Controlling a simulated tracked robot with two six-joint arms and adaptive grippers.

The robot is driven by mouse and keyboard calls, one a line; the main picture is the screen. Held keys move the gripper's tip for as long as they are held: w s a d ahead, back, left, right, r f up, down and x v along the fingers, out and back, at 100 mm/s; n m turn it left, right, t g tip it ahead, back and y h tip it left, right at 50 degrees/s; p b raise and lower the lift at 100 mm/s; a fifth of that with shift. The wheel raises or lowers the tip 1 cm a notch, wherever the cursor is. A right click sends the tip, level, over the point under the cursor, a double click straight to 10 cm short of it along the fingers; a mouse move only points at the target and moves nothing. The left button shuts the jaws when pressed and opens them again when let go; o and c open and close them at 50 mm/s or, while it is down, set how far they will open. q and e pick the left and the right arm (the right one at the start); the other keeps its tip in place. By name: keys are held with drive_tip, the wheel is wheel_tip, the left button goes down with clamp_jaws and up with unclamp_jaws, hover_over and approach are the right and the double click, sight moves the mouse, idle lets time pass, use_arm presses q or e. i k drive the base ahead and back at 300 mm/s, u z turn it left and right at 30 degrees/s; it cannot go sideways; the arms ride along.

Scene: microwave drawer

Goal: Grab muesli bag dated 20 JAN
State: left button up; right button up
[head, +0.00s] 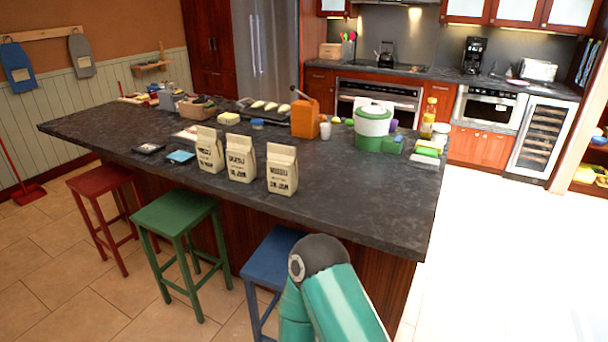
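Three cream paper bags with dark print stand upright in a row near the front edge of the dark island counter. They are a left bag (209,150), a middle bag (240,159) and a right bag (282,169). The right bag's label seems to read muesli with a JAN date. The print is too small to tell the day numbers surely on any bag. Neither gripper is in view; only a green link of my arm shows at the bottom, in front of the island.
The dark counter (370,205) is bare to the right of the bags. An orange jug (305,118), a white and green pot (372,122) and a yellow bottle (427,118) stand behind. Red (100,180), green (174,212) and blue (272,257) stools line the front. Floor is open at right.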

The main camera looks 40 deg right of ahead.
sight(282, 167)
drive_tip(key=z, duration=0.65)
drive_tip(key=i, duration=1)
